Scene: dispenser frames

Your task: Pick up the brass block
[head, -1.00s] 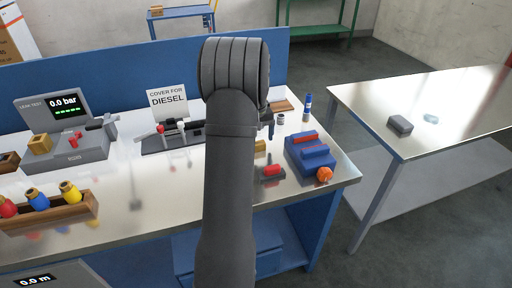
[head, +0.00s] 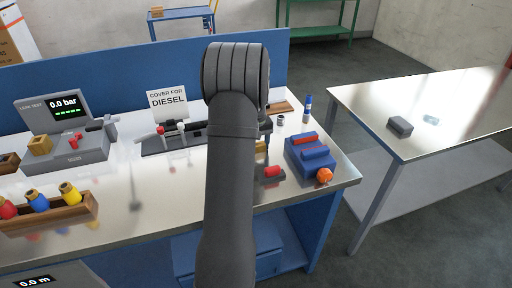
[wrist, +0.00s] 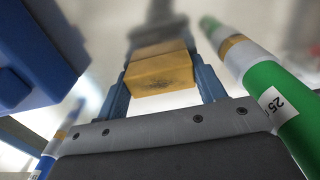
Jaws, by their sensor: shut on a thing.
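The brass block (wrist: 162,75) sits between the two blue fingers of my gripper (wrist: 165,88) in the wrist view. The fingers lie against its left and right sides, so my gripper is shut on it. Its near face is dark-scuffed. In the head view only a small yellow edge of the block (head: 261,146) shows to the right of my arm, low over the bench. My arm hides the rest of the block and most of the gripper there. I cannot tell whether the block touches the bench.
A blue fixture with red parts (head: 310,153) and a small red-topped part (head: 272,171) stand to the right. A leak tester (head: 75,152) and a wooden tray of bottles (head: 75,215) are left.

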